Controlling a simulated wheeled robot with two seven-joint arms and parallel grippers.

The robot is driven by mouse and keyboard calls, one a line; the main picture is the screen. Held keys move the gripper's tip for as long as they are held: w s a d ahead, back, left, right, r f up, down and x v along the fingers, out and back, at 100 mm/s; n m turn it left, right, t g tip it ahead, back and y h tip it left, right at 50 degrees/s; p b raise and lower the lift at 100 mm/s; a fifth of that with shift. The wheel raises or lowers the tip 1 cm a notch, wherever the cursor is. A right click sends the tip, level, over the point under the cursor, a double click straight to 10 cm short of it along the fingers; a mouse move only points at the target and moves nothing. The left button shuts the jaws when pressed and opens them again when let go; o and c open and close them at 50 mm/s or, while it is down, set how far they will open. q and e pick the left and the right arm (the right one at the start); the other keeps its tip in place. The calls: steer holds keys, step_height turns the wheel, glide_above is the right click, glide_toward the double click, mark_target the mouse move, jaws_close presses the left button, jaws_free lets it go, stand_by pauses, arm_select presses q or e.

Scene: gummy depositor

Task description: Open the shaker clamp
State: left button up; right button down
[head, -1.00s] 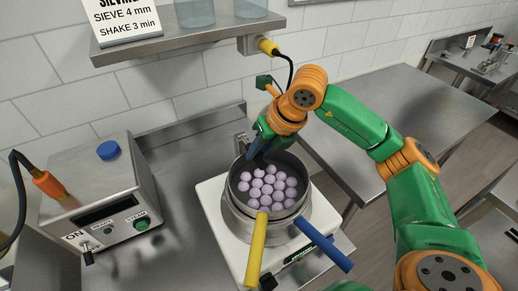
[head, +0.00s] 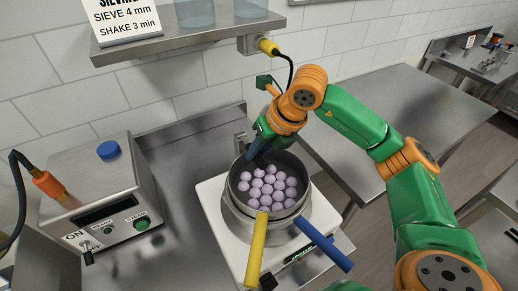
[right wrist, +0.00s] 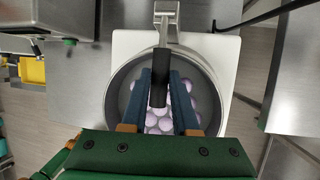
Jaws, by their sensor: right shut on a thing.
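The shaker clamp (right wrist: 165,14) is a metal bracket with a black handle (right wrist: 159,88) at the back edge of the shaker. The handle reaches over the pan in the right wrist view. In the head view the clamp's metal part (head: 241,141) stands behind the pan and the handle is mostly hidden by my gripper. My right gripper (right wrist: 161,74) has its two blue fingers on either side of the black handle, shut on it. It also shows in the head view (head: 254,152), at the pan's back rim. My left gripper is not in view.
A steel sieve pan (head: 233,212) with several lilac balls (head: 268,186) sits on the white shaker (head: 210,203). A yellow handle (head: 257,248) and a blue handle (head: 323,243) stick out in front. A control box (head: 100,185) stands left; a shelf (head: 190,38) hangs above.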

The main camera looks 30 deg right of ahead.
stand_by(0.3)
steer(key=shift+w+a+r+g+p, duration=0.15)
steer(key=shift+r+g+p, duration=0.1)
steer(key=shift+r+g, duration=0.25)
steer(key=shift+w+d+r+g+p, duration=0.1)
steer(key=shift+w+r+g+p, duration=0.1)
steer(key=shift+r+g, duration=0.25)
steer(key=shift+w+r+m+g, duration=0.15)
steer(key=shift+w+r+g, duration=0.3)
steer(key=shift+g, duration=0.5)
steer(key=shift+w+r+m+g, duration=0.2)
steer(key=shift+r+g, duration=0.3)
steer(key=shift+g, duration=0.4)
